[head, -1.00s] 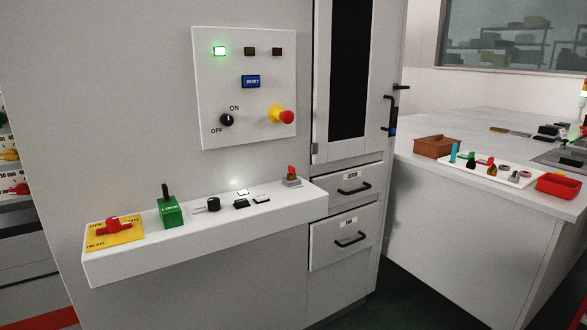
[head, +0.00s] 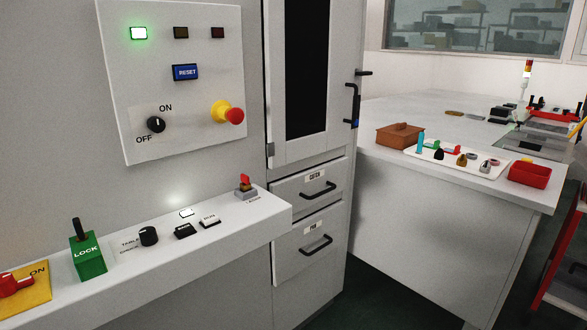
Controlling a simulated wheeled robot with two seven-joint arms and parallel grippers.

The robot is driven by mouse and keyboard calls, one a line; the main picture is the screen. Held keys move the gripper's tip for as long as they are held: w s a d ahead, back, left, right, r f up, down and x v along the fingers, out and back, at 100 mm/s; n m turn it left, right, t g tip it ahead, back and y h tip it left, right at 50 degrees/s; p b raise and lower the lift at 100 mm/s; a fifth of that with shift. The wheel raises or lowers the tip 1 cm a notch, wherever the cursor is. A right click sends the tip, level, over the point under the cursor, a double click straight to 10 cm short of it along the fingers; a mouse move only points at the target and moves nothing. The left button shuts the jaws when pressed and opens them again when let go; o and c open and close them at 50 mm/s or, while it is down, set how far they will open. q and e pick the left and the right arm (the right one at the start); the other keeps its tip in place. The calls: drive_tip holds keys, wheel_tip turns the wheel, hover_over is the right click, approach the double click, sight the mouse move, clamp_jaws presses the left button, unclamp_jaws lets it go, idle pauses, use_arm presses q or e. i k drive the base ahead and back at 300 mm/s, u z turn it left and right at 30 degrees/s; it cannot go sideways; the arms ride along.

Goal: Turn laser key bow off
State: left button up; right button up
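The laser key bow (head: 245,180) is a small red piece standing upright on a grey block (head: 246,193) at the right end of the white ledge (head: 232,234). A small label, too small to read surely, is by the block. Neither of my grippers shows in the head view, so nothing of mine touches the key.
The upright panel (head: 222,75) above has a lit green lamp (head: 138,33), a RESET button (head: 185,72), an ON/OFF knob (head: 155,124) and a red stop button (head: 235,116). A green LOCK block (head: 88,254) and black knob (head: 149,236) share the ledge. Drawers (head: 309,187) stand to its right.

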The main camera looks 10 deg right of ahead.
sight(245, 179)
drive_tip(key=u, duration=0.25)
drive_tip(key=i, duration=0.95)
drive_tip(key=u, duration=0.7)
